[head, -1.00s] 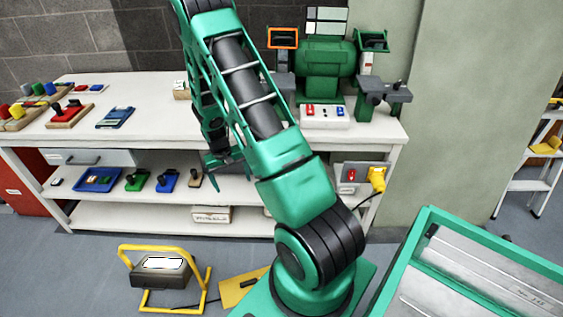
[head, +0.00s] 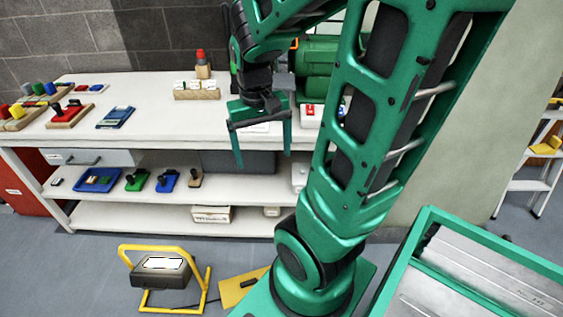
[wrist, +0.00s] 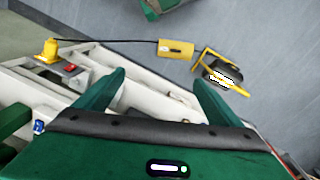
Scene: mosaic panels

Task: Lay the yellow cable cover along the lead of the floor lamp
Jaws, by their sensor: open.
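The floor lamp (head: 163,270), dark with a white panel in a yellow tube frame, stands on the floor before the bench; it also shows in the wrist view (wrist: 218,75). The yellow cable cover (head: 232,292), a flat plate with a dark grip, lies on the floor right of it, partly hidden by my arm's base. In the wrist view the dark lead (wrist: 110,41) runs from a yellow plug (wrist: 48,51) to the cover (wrist: 175,45). Whether it passes beneath is unclear. My gripper (head: 262,159) is open and empty, high before the bench, pointing down.
The white bench (head: 130,140) carries stamps, blocks and a green machine (head: 318,60); its lower shelves hold several small items. A green-rimmed tray (head: 470,230) is at the right. Grey floor (head: 75,280) is clear left of the lamp.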

